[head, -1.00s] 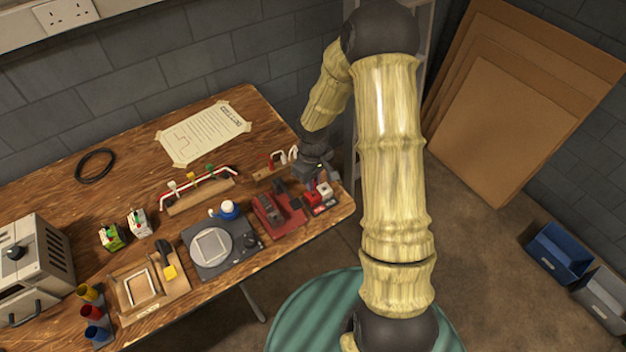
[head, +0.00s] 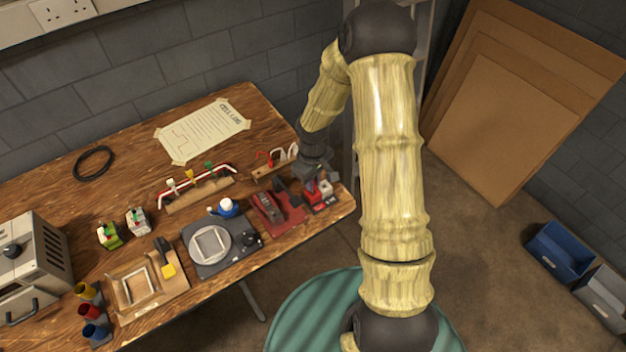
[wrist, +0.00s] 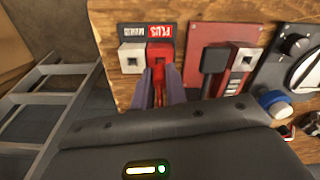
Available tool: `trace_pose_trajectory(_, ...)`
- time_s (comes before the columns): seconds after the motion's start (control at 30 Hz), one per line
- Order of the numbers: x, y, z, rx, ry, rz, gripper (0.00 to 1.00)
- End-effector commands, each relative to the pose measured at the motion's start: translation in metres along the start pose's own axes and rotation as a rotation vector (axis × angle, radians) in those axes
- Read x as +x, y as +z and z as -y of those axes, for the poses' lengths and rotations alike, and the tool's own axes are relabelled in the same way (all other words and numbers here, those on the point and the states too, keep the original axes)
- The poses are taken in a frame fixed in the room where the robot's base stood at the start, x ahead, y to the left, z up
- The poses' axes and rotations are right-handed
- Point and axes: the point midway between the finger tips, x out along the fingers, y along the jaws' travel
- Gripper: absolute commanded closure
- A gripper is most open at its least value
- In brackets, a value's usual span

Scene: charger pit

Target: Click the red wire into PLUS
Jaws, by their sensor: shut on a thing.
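My gripper (wrist: 161,90) points down at the right end of the bench and is shut on the red wire (wrist: 159,78), which shows as a thin red strip between the fingers. The fingertips are right at the red PLUS block (wrist: 160,52). It carries a red PLUS label, and beside it is a white block (wrist: 131,58) under the black label. Whether the wire's end sits inside the PLUS block is hidden by the fingers. In the head view, the red block (head: 311,196) shows just below my gripper (head: 312,178).
A red fixture with a dark lever (head: 268,207) stands close to the left of the terminal blocks. A wooden rack with wire loops (head: 272,168) is behind. A grey plate fixture (head: 212,246) stands further left. The bench's right edge is close by.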

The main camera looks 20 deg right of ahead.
Motion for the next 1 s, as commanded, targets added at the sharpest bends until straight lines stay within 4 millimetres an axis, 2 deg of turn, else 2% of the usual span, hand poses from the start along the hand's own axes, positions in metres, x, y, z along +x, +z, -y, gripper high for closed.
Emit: trace_pose_trajectory(1.0, 0.017, 0.0, 0.001, -0.001, 0.0, 0.001, 1.0)
